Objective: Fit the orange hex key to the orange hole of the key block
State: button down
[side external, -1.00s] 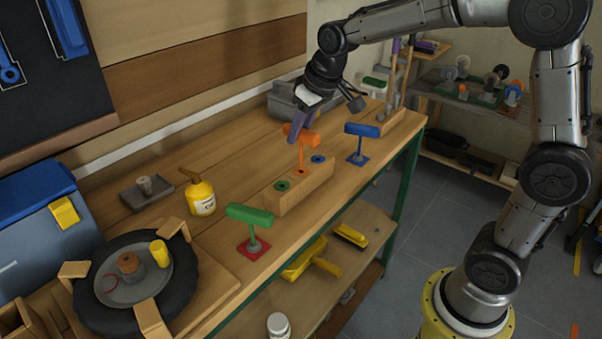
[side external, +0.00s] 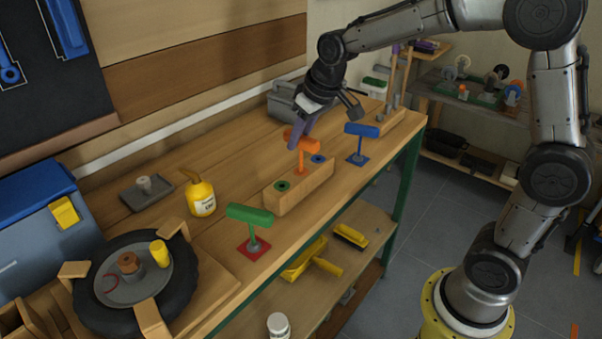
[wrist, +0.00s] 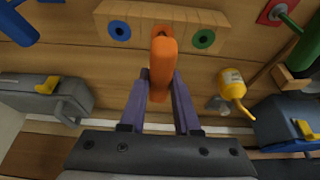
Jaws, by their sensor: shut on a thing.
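The orange hex key (side external: 302,147) stands upright at the orange middle hole of the wooden key block (side external: 300,192). My gripper (side external: 302,127) is shut on the key's orange handle from above. In the wrist view the handle (wrist: 162,68) lies between the two purple fingers of my gripper (wrist: 160,90). The handle hides most of the orange hole, and how deep the shaft sits is hard to tell. The block's green hole (wrist: 204,39) and blue hole (wrist: 119,31) are empty.
The blue hex key (side external: 361,140) stands behind the block on a blue base. The green hex key (side external: 250,220) stands in front on a red base.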

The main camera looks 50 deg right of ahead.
aim_at(300, 171)
jog(key=shift+f, duration=0.2)
jog(key=shift+f, duration=1.3)
jog(key=shift+f, duration=0.25)
jog(key=shift+f, duration=0.4)
jog(key=c, duration=0.6)
grip_release()
jog(key=shift+o, duration=0.2)
jog(key=v, duration=1.4)
